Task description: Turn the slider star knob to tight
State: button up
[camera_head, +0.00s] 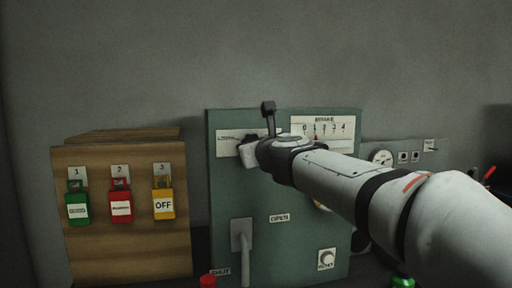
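My gripper (247,149) is at the upper middle of a green panel (225,185), in front of a white label plate (230,136). My arm reaches to it from the lower right. A small dark shape beside the gripper, at the plate's right part, may be the star knob or a part of the gripper; I cannot tell which. No star knob shows clearly, and my wrist covers the area right of the plate. The fingers are too small and hidden to tell whether they are open or shut, or touching anything.
A wooden box (95,240) with green (78,208), red (121,208) and yellow (164,205) tagged padlocks stands left. The panel also bears a numbered scale (322,126), a grey lever (243,250) and a round knob (326,258). A gauge (381,157) is at right.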

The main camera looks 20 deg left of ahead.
dwell(0.4)
jog(key=o, duration=1)
jog(key=v, duration=0.7)
jog(key=shift+s+d, duration=0.3)
